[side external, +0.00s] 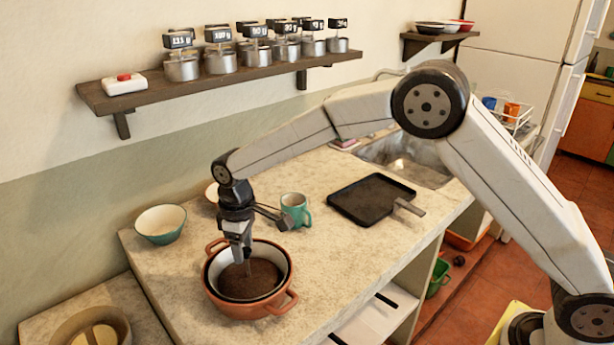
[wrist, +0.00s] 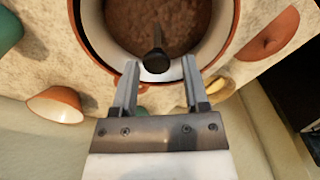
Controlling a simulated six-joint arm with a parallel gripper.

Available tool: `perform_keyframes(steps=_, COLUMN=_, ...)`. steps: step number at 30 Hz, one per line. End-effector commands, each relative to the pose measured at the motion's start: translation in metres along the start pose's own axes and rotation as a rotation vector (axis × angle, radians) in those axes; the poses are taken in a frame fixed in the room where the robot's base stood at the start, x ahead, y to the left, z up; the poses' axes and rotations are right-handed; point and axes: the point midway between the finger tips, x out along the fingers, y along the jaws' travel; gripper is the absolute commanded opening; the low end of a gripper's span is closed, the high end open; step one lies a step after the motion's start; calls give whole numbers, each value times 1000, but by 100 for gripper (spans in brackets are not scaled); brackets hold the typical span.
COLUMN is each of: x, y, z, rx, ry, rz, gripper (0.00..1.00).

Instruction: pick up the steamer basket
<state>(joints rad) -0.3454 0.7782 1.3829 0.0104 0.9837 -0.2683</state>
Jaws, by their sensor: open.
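A terracotta pot (side external: 282,303) with two side handles and a pale inside stands on the counter. In it lies a round brown, speckled insert with a thin upright post, which looks like the steamer basket (side external: 252,282). In the wrist view the basket (wrist: 185,18) is partly cut off by the top edge, and its dark-knobbed post (wrist: 156,63) shows between my fingertips. My gripper (side external: 243,256) is over the pot, pointing down, with its jaws open around or just above the post. The wrist view shows gaps between both fingers (wrist: 161,66) and the knob.
A teal bowl (side external: 160,226) and a green mug (side external: 295,209) stand behind the pot. A dark tray (side external: 371,197) lies to the right near the sink. A wall shelf (side external: 230,75) above holds several labelled metal cans. A round tan container (side external: 70,335) is at lower left.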

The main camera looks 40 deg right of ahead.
Motion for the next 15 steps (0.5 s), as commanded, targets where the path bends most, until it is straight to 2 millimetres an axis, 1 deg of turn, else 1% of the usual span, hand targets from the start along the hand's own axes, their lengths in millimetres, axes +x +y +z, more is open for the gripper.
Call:
perform_keyframes(steps=8, x=6, y=0, z=1, rx=0, ry=0, rz=0, gripper=58)
perform_keyframes(steps=11, x=14, y=1, z=2, rx=1, ry=-2, rz=0, gripper=58)
perform_keyframes(steps=15, x=31, y=2, z=4, rx=1, ry=-3, rz=-1, gripper=58)
